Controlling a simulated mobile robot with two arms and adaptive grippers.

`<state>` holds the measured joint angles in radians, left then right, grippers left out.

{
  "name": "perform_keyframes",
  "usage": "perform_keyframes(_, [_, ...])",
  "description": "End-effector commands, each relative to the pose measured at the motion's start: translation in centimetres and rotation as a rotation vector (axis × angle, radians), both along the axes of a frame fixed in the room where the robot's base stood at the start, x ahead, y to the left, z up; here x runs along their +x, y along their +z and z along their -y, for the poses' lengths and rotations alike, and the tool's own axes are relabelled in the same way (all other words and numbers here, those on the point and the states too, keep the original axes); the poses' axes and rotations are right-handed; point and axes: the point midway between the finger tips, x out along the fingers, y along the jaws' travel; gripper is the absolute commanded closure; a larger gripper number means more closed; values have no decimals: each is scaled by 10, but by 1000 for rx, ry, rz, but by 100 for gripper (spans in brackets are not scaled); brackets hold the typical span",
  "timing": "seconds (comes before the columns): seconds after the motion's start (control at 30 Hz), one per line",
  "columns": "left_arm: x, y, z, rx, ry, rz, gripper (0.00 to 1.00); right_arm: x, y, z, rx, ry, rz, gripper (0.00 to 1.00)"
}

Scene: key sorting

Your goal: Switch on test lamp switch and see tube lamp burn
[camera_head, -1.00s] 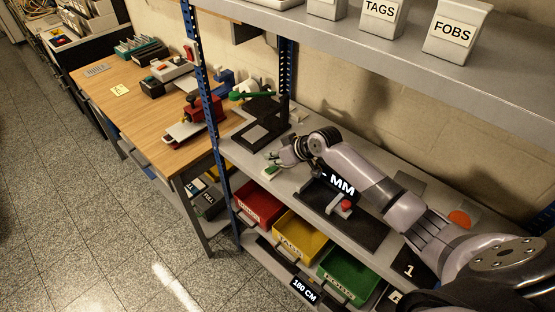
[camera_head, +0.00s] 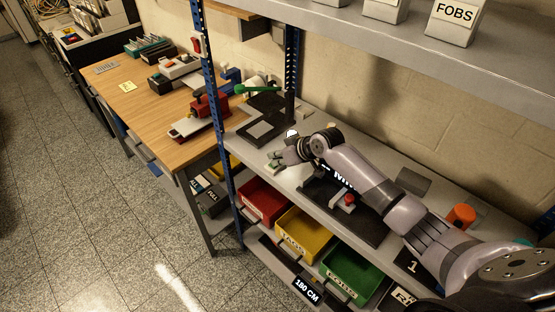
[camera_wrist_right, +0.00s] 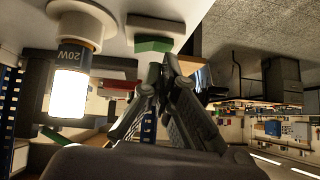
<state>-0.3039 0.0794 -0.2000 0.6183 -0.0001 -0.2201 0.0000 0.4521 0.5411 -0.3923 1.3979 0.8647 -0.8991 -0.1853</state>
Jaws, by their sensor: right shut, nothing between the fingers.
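The tube lamp (camera_wrist_right: 70,92), marked 20W, stands in a round white base at the left of the right wrist view, and its tube glows bright white. A small bright white patch of it (camera_head: 291,133) shows behind my right wrist in the head view. The test lamp switch has a green rocker (camera_wrist_right: 153,46) on a pale base, beside the lamp. My right gripper (camera_wrist_right: 161,62) is shut and empty, its fingertips close to the green rocker; I cannot tell if they touch. The switch base (camera_head: 274,166) shows partly beside this gripper (camera_head: 279,160) in the head view. My left gripper is not in view.
A black stand (camera_head: 262,131) is left of the switch on the grey shelf (camera_head: 250,155). A dark fixture with a red knob (camera_head: 349,199) lies below my right arm. Red (camera_head: 264,203), yellow (camera_head: 303,234) and green bins (camera_head: 351,276) sit underneath. The upper shelf (camera_head: 400,60) overhangs.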

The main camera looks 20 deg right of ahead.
Motion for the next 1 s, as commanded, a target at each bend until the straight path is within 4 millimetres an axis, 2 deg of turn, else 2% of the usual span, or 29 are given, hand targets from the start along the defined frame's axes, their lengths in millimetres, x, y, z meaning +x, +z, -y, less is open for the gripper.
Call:
perform_keyframes(0.17, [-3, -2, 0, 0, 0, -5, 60, 1, 0, 3, -1, -1, 0, 100])
perform_keyframes(0.43, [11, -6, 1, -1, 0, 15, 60, 6, 1, 14, 0, -1, 0, 100])
perform_keyframes(0.77, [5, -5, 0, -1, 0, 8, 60, 6, 2, 15, 0, 0, 0, 100])
perform_keyframes(0.87, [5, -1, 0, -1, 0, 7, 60, 6, 7, 14, 0, 0, 0, 100])
perform_keyframes(1.0, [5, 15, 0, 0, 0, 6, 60, 7, 23, 11, 1, -1, 1, 100])
